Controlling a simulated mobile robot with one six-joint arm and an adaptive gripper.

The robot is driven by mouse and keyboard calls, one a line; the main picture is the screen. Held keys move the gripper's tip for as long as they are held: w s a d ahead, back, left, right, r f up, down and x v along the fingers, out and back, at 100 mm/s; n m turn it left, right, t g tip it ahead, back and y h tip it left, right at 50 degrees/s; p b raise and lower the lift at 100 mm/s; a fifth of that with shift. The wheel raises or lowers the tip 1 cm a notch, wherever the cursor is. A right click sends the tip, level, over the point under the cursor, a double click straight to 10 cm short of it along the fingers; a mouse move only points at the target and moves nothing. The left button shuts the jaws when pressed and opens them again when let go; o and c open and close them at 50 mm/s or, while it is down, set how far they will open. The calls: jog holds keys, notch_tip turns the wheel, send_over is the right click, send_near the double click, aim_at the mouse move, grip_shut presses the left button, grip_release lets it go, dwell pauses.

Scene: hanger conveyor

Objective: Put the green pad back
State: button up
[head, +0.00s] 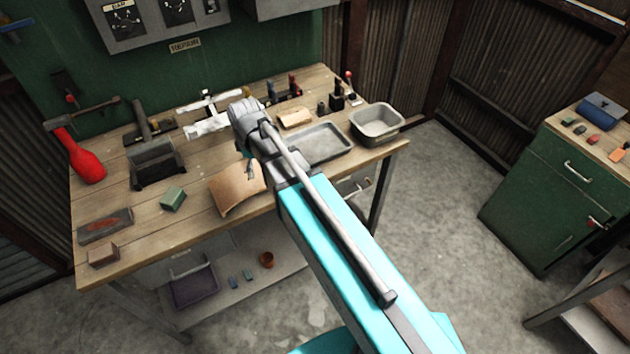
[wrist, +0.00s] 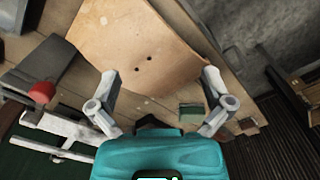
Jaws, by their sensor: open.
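The green pad (head: 173,199) is a small block lying on the wooden workbench, left of a tan curved sheet (head: 236,188). In the wrist view the green pad (wrist: 190,115) shows partly behind my right-hand finger. My gripper (wrist: 160,78) is open and empty, with its fingers spread and the tan sheet (wrist: 135,42) with two dark holes in view between and beyond them. In the head view my gripper (head: 249,168) is mostly hidden by my arm, above the tan sheet and to the right of the pad.
A grey tray (head: 322,145) and basin (head: 378,121) are at right. More small pads lie on the green cabinet (head: 540,185).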

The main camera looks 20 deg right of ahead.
jog(key=s+d+m, duration=1)
jog(key=d+m, duration=0.2)
jog(key=d, duration=0.2)
jog(key=shift+s+d, duration=0.25)
dwell(1.0)
